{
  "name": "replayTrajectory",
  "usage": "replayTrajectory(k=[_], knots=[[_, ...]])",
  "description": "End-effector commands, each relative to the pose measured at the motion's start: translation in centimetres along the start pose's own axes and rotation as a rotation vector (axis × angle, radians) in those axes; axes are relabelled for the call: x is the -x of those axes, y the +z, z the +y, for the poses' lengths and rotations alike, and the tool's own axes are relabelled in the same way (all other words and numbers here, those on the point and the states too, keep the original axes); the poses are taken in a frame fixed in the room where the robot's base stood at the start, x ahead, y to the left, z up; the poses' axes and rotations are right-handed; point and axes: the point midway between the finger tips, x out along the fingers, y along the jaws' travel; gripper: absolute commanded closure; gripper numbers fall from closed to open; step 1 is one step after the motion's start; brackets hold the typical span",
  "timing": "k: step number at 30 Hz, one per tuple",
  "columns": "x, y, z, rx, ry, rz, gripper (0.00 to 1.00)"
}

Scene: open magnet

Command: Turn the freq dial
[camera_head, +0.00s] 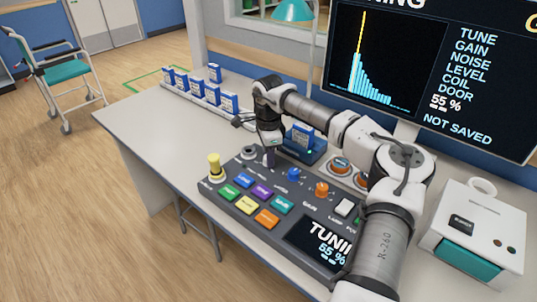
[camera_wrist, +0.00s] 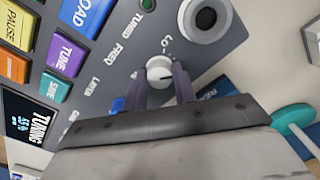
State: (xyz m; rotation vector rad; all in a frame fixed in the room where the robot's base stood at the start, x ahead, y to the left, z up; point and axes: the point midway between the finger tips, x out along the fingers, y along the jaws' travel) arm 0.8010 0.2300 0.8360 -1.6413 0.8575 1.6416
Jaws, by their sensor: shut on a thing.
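The freq dial (camera_wrist: 159,69) is a small round pale knob with a dark pointer mark, beside the printed words FREQ and LO in the wrist view. My gripper (camera_wrist: 160,82) is shut on it, with one purple-grey finger on each side. In the head view my gripper (camera_head: 268,158) points down at the back left part of the dark control panel (camera_head: 232,176) and hides most of the dial. The panel's small display (camera_head: 318,243) reads 55 %. The large monitor (camera_head: 430,70) shows a blue bar graph with a yellow line, 55 % and NOT SAVED.
Coloured buttons (camera_head: 245,204) and a yellow plunger (camera_head: 214,166) sit further left. Blue-and-white boxes (camera_head: 197,86) line the back; a white box (camera_head: 470,222) stands right.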

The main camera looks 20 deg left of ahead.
Motion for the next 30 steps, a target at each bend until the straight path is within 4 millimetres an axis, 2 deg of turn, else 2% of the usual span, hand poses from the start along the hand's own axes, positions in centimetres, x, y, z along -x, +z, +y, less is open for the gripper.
replayTrajectory(k=[1,2,6,14,19,23,30], knots=[[0.1,0.1,-0.1,0.001,-0.003,-0.001,0.95],[0.1,0.1,-0.1,0.001,-0.003,-0.001,0.69],[0.1,0.1,-0.1,0.000,-0.002,-0.001,0.51],[0.1,0.0,0.0,0.000,-0.001,0.000,0.51],[1.2,0.0,-0.1,-0.001,-0.002,0.001,0.51],[3.6,0.0,-0.1,-0.001,-0.005,0.002,0.51],[9.3,0.1,-0.1,0.000,-0.004,0.002,0.51]])
